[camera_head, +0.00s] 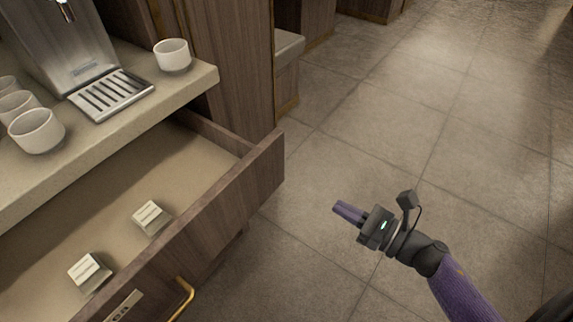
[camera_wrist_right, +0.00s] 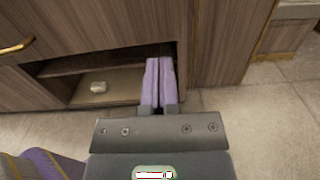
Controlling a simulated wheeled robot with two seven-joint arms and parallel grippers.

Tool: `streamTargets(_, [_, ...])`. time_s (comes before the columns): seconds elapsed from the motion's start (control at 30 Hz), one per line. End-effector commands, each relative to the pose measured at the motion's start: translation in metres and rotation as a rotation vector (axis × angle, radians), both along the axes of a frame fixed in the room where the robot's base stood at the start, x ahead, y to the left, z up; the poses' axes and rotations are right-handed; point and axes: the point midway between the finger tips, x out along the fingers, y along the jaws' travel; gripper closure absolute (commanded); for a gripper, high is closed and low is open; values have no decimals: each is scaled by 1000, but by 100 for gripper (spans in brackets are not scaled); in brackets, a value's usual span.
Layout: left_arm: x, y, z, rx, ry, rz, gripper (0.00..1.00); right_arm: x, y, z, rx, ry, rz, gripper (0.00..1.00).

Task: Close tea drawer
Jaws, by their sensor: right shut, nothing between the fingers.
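The tea drawer (camera_head: 262,178) stands open below the counter in the head view, a dark wood front with a brass handle (camera_head: 184,297) near the bottom edge. Two small pale packets, one nearer (camera_head: 89,271) and one farther (camera_head: 151,217), lie on its floor. My right gripper (camera_head: 349,213) is shut and empty, over the floor to the right of the drawer front and apart from it. In the right wrist view its purple fingers (camera_wrist_right: 158,82) are together, in front of wood panels and an opening. My left gripper is not in view.
On the counter (camera_head: 205,80) above stand a metal machine with a drip tray (camera_head: 112,96), a white cup (camera_head: 172,55) and several more cups at the left. Tiled floor (camera_head: 400,120) is clear to the right. A brass handle (camera_wrist_right: 17,47) shows in the wrist view.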

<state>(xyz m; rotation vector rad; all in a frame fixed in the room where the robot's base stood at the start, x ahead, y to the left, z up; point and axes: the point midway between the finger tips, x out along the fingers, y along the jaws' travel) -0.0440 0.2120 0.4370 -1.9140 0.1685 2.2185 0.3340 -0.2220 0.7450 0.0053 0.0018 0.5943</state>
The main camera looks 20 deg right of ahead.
Motion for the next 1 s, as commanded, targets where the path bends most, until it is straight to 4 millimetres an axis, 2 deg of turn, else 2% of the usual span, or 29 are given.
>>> streamTargets(0.17, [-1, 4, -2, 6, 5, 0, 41, 19, 13, 1, -5, -10, 4, 100])
streamTargets(0.6, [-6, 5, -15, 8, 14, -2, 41, 96, 64, 0, -2, -5, 1, 100])
streamTargets(0.8, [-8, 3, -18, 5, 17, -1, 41, 113, 76, 1, -2, -3, 1, 100])
streamTargets(1.0, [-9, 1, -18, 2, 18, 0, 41, 116, 78, 1, -1, -2, -1, 100])
